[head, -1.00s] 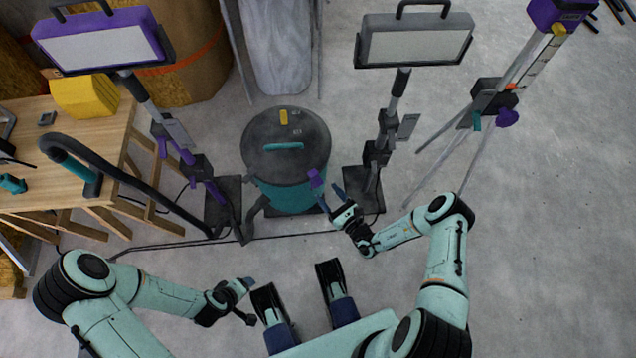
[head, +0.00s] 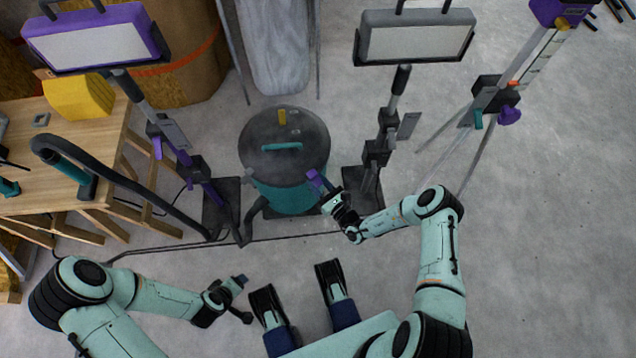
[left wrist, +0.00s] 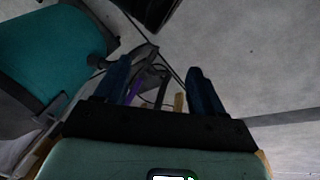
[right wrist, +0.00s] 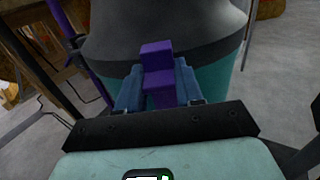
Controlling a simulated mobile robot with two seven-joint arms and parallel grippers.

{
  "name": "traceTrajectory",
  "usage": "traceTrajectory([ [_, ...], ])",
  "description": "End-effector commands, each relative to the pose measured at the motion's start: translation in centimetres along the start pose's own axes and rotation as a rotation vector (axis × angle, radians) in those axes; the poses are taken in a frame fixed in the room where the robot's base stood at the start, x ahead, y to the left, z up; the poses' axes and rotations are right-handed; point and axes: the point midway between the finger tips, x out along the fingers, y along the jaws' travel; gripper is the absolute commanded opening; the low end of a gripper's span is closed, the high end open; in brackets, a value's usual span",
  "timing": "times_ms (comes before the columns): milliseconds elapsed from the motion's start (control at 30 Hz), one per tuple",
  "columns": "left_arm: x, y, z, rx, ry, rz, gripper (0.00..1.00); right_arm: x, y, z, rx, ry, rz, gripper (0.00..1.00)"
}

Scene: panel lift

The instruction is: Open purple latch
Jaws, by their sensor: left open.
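The purple latch (head: 316,180) is at the right side of the teal drum (head: 290,195) with a dark grey lid (head: 284,135). In the right wrist view the latch (right wrist: 158,72) stands between the blue fingers of my right gripper (right wrist: 159,88). The fingers press against its two sides, so this gripper is shut on it. In the head view my right gripper (head: 324,186) is at the drum's lower right edge. My left gripper (head: 240,282) is open and empty, low over the floor in front of the drum; its parted fingers (left wrist: 165,80) show in the left wrist view.
A purple-framed work light (head: 98,40) stands left of the drum and a grey one (head: 415,38) stands right. A wooden workbench (head: 70,165) with a yellow case (head: 78,95) is at the left. A black hose and cable cross the floor. The right-hand floor is mostly clear.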

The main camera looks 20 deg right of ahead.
Motion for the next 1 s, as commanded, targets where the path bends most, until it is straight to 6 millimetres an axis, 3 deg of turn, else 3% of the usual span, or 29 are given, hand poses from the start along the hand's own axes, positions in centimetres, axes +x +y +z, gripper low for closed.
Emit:
traceTrajectory([
  [300, 1.9, -2.1, 2.5, -0.019, -0.076, -0.036, 0.69, -0.8, 0.0, -0.7, 0.000, -0.113, -0.001, 0.00],
  [600, 1.8, -2.2, 2.6, -0.021, -0.081, -0.038, 0.69, -0.9, 0.0, -0.5, 0.000, -0.121, 0.000, 0.00],
  [633, 1.8, -2.2, 2.6, -0.021, -0.081, -0.038, 0.69, -0.9, 0.0, -0.5, 0.000, -0.121, 0.000, 0.46],
  [700, 1.8, -2.1, 2.6, -0.021, -0.080, -0.038, 0.69, -0.9, 0.0, -0.5, 0.000, -0.121, 0.000, 0.62],
  [1000, 1.7, -2.1, 2.6, -0.020, -0.078, -0.037, 0.69, -1.0, 0.0, -0.4, 0.000, -0.122, -0.001, 0.62],
])
